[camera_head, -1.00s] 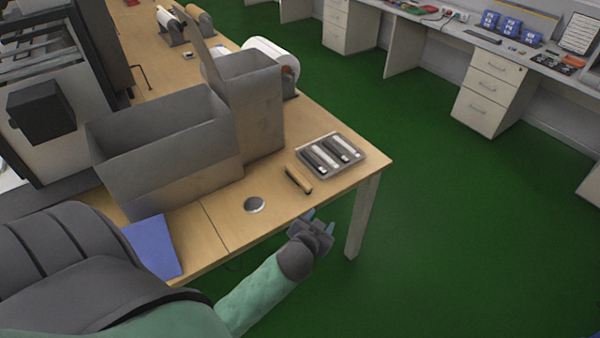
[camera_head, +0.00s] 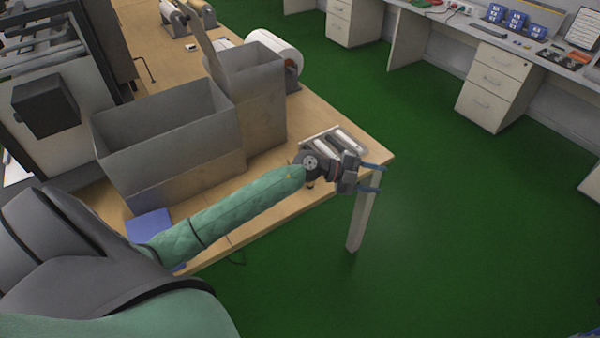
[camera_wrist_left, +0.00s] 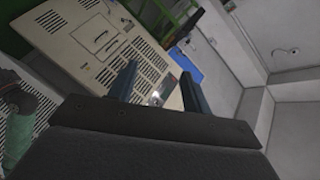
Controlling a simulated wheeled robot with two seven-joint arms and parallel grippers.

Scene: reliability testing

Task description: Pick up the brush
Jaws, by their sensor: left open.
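The brush, a small brown-handled piece near the front right of the table, is almost wholly covered by my left forearm and wrist in the head view. Only a small bit that seems to be its end (camera_head: 310,186) shows below the wrist. My left gripper (camera_head: 372,178) is open and empty, just past the brush to the right, over the table's corner edge. Its two bluish fingers point right, away from the brush. In the wrist view the open fingers (camera_wrist_left: 158,72) have nothing between them, and no brush shows there. My right gripper is out of view.
A grey tray (camera_head: 318,134) with whitish bars lies behind the gripper, partly covered. A large grey bin (camera_head: 165,150) and a taller box (camera_head: 256,105) stand to the left. A blue flat item (camera_head: 150,226) lies near the front edge. Green floor is free at right.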

